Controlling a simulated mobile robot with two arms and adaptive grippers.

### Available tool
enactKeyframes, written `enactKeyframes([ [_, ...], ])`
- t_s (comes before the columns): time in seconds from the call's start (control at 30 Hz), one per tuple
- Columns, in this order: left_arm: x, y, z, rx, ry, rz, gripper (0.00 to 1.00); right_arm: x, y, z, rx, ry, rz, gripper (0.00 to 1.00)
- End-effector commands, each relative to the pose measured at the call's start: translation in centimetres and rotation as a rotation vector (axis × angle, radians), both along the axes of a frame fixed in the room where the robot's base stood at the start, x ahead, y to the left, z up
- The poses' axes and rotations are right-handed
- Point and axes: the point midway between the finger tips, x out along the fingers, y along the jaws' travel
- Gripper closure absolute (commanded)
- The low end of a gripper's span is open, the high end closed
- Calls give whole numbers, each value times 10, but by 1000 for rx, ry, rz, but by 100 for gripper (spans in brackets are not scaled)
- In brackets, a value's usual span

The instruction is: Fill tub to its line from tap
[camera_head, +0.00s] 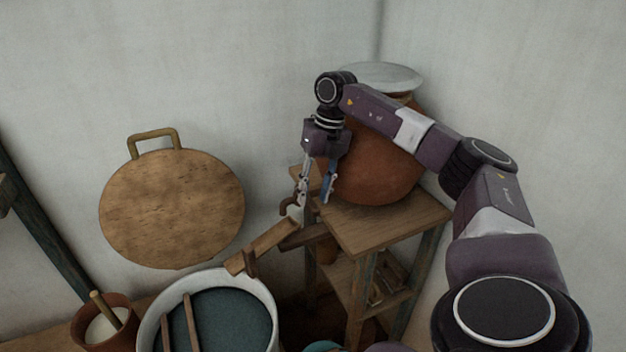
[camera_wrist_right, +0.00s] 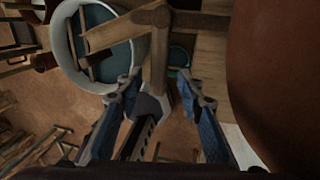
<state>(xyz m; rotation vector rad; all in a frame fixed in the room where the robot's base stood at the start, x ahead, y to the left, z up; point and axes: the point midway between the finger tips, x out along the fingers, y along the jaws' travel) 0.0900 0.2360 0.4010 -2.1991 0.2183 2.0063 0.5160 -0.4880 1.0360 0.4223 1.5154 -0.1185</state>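The white-rimmed tub (camera_head: 151,321) stands at the lower left of the head view, with a dark blue-green surface inside and two wooden sticks across it. It also shows in the wrist view (camera_wrist_right: 64,62). I cannot make out its line. A wooden spout (camera_head: 268,243) slopes from the stand to the tub's rim; in the wrist view it (camera_wrist_right: 115,31) overlaps the tub. I cannot pick out a tap handle for certain. My right gripper (camera_head: 312,197) is open and empty above the spout, beside the clay pot (camera_head: 365,165). My left gripper is not in view.
The pot, with a pale lid (camera_head: 385,76), sits on a wooden stand (camera_head: 385,222) in the corner. A brown cup (camera_head: 121,335) holding a stick is left of the tub. A round wooden board (camera_head: 172,208) is against the wall. The space between board and gripper is free.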

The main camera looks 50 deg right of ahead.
Motion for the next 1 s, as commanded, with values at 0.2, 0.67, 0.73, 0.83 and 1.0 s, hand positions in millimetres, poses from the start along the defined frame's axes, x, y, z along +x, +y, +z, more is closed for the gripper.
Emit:
enactKeyframes([
  [0.2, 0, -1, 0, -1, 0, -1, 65, -2, -9, 49, 1, -7, -1, 65],
  [0.67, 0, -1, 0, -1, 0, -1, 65, -7, -19, 99, 0, -1, 0, 65],
  [0.73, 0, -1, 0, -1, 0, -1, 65, -7, -19, 99, 0, -1, 0, 65],
  [0.83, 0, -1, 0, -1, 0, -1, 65, -7, -19, 99, 0, -1, 0, 65],
  [1.0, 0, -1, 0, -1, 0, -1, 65, -7, -19, 98, 0, -1, 0, 65],
])
